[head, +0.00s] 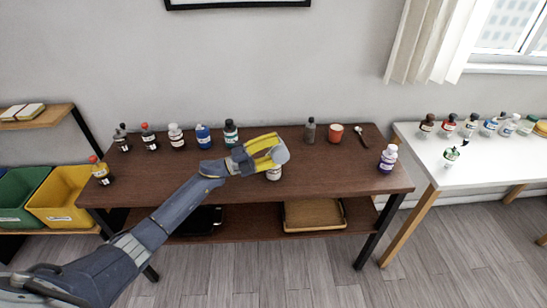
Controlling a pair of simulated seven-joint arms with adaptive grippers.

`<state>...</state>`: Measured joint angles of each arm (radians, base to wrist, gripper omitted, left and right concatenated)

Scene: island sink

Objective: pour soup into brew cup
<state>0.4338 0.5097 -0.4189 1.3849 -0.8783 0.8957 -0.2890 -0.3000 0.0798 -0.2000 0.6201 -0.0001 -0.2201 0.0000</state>
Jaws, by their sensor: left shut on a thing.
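My left gripper (268,151), with yellow fingers, reaches over the middle of the dark wooden table. It is shut on a pale grey, rounded container (281,152), which looks tilted. Its contents do not show. A small white labelled container (273,173) stands on the table just below the gripper, its top hidden by the fingers. A red-orange cup (335,134) stands upright at the back right of the table, apart from the gripper. I cannot tell by label which is the soup or the brew cup. My right gripper is not in view.
Several bottles, including a blue one (203,136), line the table's back left. A dark bottle (310,131) and a spoon (361,136) flank the red-orange cup. A purple-white bottle (388,158) stands at the right end. The dark table (335,175) is clear at front right.

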